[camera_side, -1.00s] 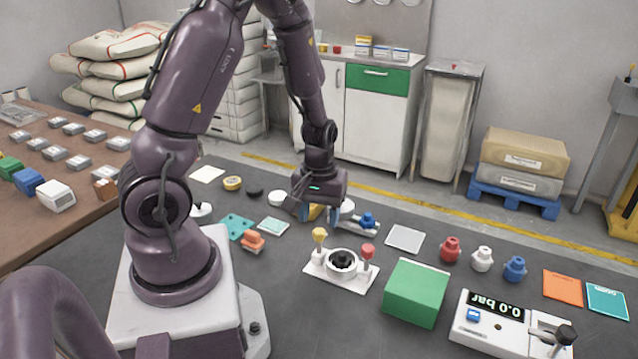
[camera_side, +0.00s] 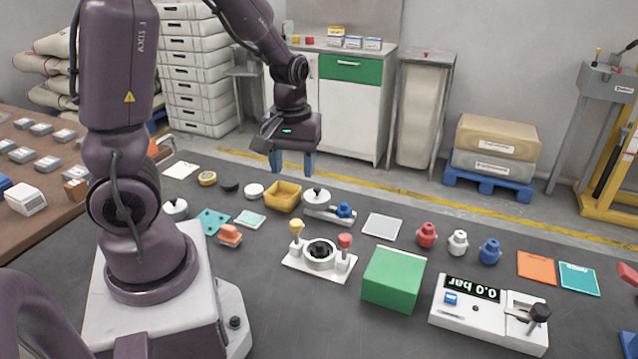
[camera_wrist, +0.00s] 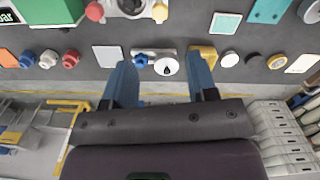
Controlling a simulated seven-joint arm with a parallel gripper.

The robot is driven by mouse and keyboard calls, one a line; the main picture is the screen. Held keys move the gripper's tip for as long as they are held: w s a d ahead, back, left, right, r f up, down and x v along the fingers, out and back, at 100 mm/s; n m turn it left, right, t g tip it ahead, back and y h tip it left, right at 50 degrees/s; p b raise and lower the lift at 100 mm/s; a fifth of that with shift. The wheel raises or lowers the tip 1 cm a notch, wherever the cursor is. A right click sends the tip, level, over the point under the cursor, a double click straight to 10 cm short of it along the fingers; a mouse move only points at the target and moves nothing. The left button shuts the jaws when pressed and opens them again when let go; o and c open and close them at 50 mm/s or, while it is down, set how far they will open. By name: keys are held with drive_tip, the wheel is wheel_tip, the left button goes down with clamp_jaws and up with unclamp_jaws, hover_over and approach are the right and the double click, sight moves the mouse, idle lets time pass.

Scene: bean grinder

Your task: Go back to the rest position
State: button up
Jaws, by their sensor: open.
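My gripper (camera_side: 292,162) is raised above the far edge of the dark table in the side view, its two blue fingers pointing down. In the wrist view the fingers of my gripper (camera_wrist: 160,82) are spread with nothing between them. Below and just in front stand a yellow tray (camera_side: 283,197) and a white scale-like device with a round lid (camera_side: 317,195) and a blue knob (camera_side: 344,210). My gripper touches none of them. The tray also shows in the wrist view (camera_wrist: 203,50), partly hidden by a finger.
A white base with yellow and red knobs (camera_side: 320,257), a green box (camera_side: 393,279) and a pressure gauge unit (camera_side: 490,313) stand nearer. Red (camera_side: 426,235), white (camera_side: 457,242) and blue (camera_side: 490,251) canisters stand to the right. The air around my gripper is clear.

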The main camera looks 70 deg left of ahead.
drive_tip(key=s+d+r+m+t, duration=0.2)
drive_tip(key=d+r+m, duration=0.3)
drive_tip(key=d+r, duration=0.1)
drive_tip(key=s+d+r+m+t, duration=0.3)
drive_tip(key=d+r+m, duration=0.3)
drive_tip(key=r, duration=0.3)
drive_tip(key=shift+s+d+t, duration=0.3)
drive_tip(key=shift+d, duration=0.5)
